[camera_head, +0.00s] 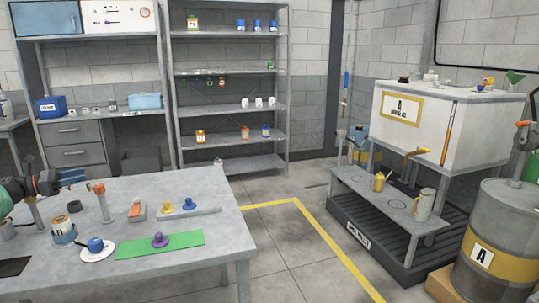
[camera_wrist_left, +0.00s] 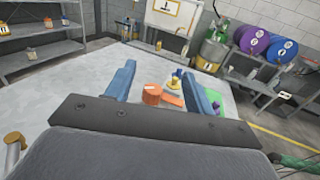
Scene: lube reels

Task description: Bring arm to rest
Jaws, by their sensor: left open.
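My left gripper (camera_head: 74,177) reaches in from the left edge in the head view, above the left part of the grey worktable (camera_head: 190,262). In the left wrist view its two blue fingers (camera_wrist_left: 160,68) stand wide apart with nothing held between them. An orange-topped item (camera_wrist_left: 152,94) shows beyond the gap, on the table and apart from the fingers. My right gripper is in neither view.
The table carries a green mat (camera_head: 135,248) with a purple-knobbed piece (camera_head: 159,240), a white plate (camera_head: 98,253) and an orange-topped post (camera_head: 98,189). Shelves (camera_head: 229,73) stand behind. A drum (camera_head: 497,225) and a bench (camera_head: 372,192) stand right, past open floor.

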